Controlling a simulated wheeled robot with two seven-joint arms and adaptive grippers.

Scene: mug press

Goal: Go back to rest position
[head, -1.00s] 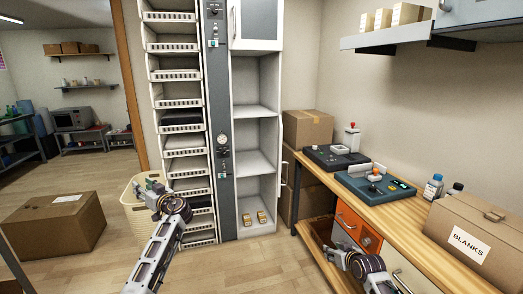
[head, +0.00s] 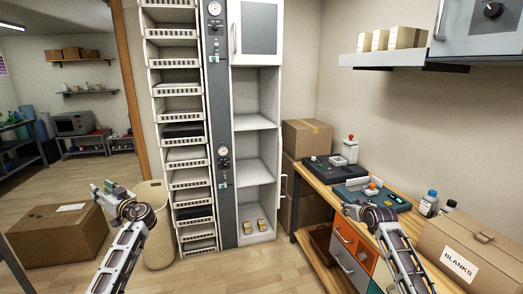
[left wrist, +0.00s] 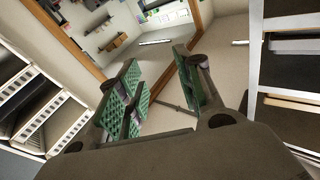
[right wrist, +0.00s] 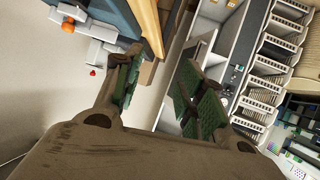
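My left gripper (head: 108,188) is raised at the left in the head view, in front of the cardboard box on the floor and a tall beige bin. In the left wrist view its green-padded fingers (left wrist: 160,95) stand apart with nothing between them. My right gripper (head: 352,208) is at the front edge of the wooden workbench (head: 318,190) in the head view, overlapping the teal press. In the right wrist view its green-padded fingers (right wrist: 160,90) are spread and empty.
A tall tray rack (head: 185,157) and a white cabinet (head: 254,170) stand ahead. The bench holds a black press (head: 322,169), the teal press (head: 388,200), bottles (head: 429,203) and a BLANKS box (head: 470,250). A cardboard box (head: 60,238) and beige bin (head: 156,225) stand on the floor.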

